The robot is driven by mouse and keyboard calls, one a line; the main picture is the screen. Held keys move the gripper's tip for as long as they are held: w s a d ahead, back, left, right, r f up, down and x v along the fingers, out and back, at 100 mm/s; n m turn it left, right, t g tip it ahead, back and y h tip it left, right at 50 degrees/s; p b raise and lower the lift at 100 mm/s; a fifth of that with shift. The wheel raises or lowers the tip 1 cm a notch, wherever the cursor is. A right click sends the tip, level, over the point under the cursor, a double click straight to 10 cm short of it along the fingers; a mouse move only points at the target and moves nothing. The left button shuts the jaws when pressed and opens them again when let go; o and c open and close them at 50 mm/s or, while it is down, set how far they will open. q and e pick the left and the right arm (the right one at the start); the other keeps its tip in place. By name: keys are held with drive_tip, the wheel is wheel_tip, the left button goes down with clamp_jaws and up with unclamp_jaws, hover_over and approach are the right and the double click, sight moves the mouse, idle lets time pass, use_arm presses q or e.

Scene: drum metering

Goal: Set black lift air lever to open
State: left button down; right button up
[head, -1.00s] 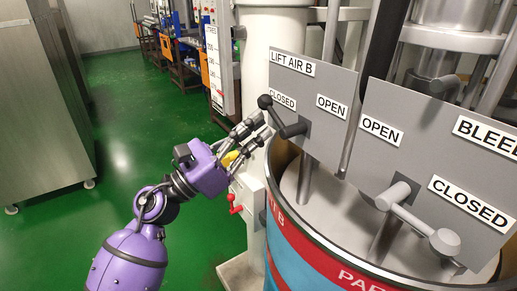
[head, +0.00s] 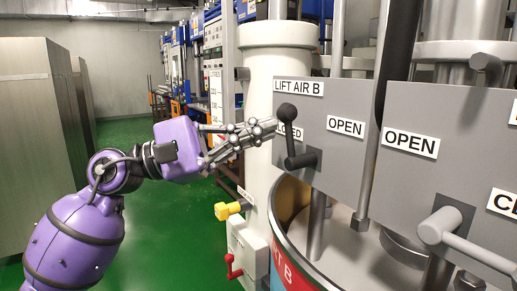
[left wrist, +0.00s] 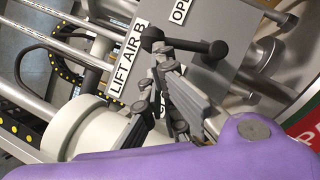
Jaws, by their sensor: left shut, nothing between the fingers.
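The black lift air lever (head: 293,138) stands out from the grey LIFT AIR B panel (head: 350,172), its ball knob up and leaning slightly left. Contact cannot be told. In the left wrist view the fingertips (left wrist: 163,62) are close to the lever (left wrist: 185,44), partly over the CLOSED label. My right gripper is not in view.
A second panel with a grey lever (head: 470,250) stands at the right. Below are the drum (head: 283,265), a yellow valve handle (head: 228,211) and a red handle (head: 232,268). A white column (head: 262,170) is behind my gripper. Green floor is open at the left.

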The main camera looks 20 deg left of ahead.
use_arm(q)
drive_tip(key=shift+s+d+r+m+g+b, duration=0.2)
drive_tip(key=shift+r+m+g+b, duration=0.15)
drive_tip(key=shift+m, duration=0.35)
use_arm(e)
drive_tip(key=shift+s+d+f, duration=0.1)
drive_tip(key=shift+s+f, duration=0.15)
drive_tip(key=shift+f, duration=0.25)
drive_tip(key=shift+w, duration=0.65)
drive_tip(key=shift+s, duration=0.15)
